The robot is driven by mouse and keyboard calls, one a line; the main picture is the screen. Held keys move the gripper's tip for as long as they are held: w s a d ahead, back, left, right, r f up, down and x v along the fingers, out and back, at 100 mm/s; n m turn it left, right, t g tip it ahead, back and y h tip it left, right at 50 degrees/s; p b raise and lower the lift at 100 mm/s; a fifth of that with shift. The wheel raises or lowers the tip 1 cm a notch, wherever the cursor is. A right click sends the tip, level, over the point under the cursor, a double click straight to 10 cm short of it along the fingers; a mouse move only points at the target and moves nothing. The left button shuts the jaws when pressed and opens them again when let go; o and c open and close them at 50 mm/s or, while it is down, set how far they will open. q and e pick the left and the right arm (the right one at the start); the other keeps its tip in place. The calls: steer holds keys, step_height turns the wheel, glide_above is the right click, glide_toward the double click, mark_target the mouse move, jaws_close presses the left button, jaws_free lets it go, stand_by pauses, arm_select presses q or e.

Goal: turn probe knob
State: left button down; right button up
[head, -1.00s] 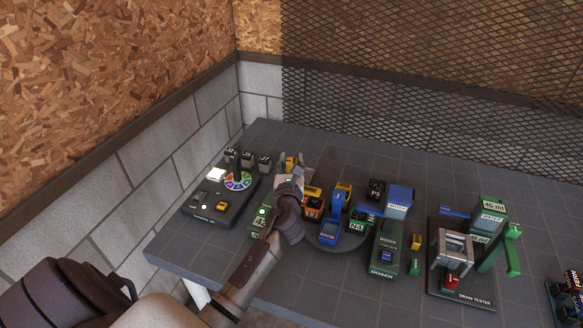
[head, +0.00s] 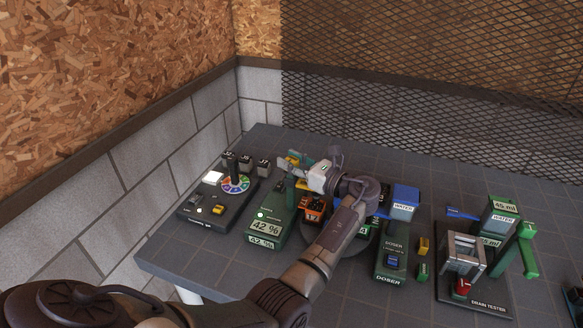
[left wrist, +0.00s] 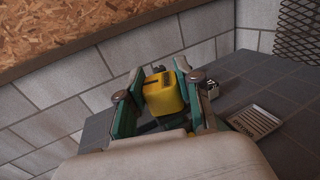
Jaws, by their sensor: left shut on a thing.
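My left gripper (head: 290,162) is at the far end of the green meter (head: 268,214), whose displays read 42 %. In the left wrist view, the gripper's two teal fingers (left wrist: 160,78) are shut on a yellow knob-like block (left wrist: 163,97). The block has a dark slot on its top face and sits tilted in that picture. In the head view the gripper and wrist mostly hide this block, and I cannot tell how it joins the meter. My right gripper is not in view.
A dark panel with a colour wheel (head: 236,184) stands left of the meter. Orange and blue parts stand close to its right, partly behind my arm. A green doser (head: 393,248) and a drain tester (head: 470,294) are farther right.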

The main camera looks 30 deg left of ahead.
mark_target(291, 159)
arm_select(q)
steer(key=n+g+b, duration=0.2)
steer(key=g, duration=0.1)
steer(key=shift+f+g, duration=0.15)
steer(key=shift+g, duration=0.15)
steer(key=shift+n+g+h+b, duration=0.3)
steer(key=shift+n+g+b, duration=0.7)
steer(key=shift+g+b, duration=0.3)
steer(key=c, duration=0.7)
jaws_free()
steer(key=shift+a, duration=0.1)
steer(key=shift+c, duration=0.2)
step_height(291, 159, up, 10)
steer(key=shift+r, duration=0.1)
